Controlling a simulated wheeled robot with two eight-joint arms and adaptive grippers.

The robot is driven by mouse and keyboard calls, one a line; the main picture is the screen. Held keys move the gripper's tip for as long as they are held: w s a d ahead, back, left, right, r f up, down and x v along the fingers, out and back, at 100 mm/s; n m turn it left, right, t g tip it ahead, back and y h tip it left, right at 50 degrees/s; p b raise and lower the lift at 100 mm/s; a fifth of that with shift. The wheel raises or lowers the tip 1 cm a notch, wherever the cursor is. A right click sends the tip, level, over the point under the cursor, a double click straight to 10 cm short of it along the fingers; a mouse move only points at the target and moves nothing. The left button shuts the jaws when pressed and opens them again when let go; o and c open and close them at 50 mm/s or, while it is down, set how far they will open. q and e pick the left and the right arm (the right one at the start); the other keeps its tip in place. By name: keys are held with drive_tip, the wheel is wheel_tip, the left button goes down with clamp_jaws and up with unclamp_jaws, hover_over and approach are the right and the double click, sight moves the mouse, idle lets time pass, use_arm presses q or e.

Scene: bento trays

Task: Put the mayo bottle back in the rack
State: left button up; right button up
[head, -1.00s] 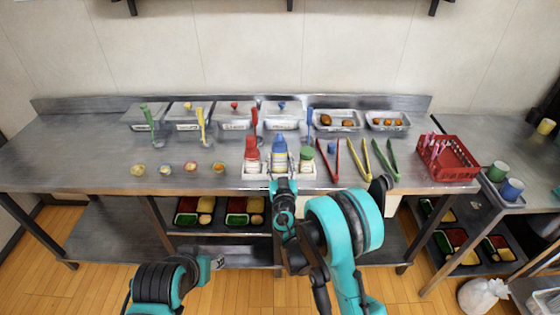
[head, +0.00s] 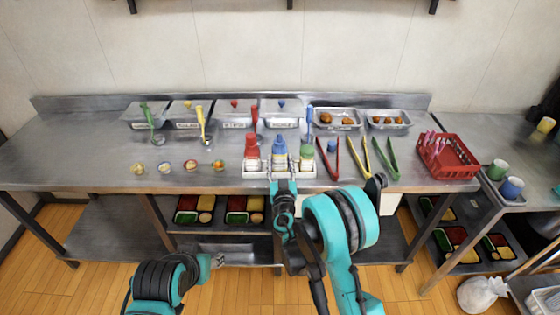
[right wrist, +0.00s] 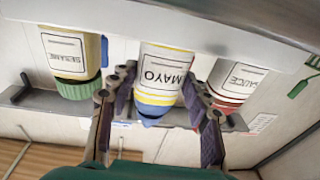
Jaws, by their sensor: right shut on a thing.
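The mayo bottle (head: 279,153), white with a blue cap and a MAYO label, stands at the middle slot of the white bottle rack (head: 254,174). A red bottle (head: 251,152) is on its left and a green-capped bottle (head: 307,154) on its right. My right gripper (head: 283,184) reaches in from the front. In the right wrist view its fingers (right wrist: 160,100) are on both sides of the mayo bottle (right wrist: 163,75), shut on it near the cap; the bottle appears upside down there. The bottle's base is hidden. My left gripper (head: 218,261) is low, away from the counter; its jaws are unclear.
Tongs (head: 357,158) lie right of the rack, then a red basket (head: 450,158). Lidded bins (head: 235,116) and food trays (head: 337,120) stand behind. Small bowls (head: 191,165) sit to the left. The sesame (right wrist: 70,55) and sauce (right wrist: 236,77) bottles flank the fingers closely.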

sight(280, 137)
drive_tip(key=shift+f, duration=0.25)
drive_tip(key=o, duration=0.7)
wheel_tip(280, 137, up, 10)
idle(0.4)
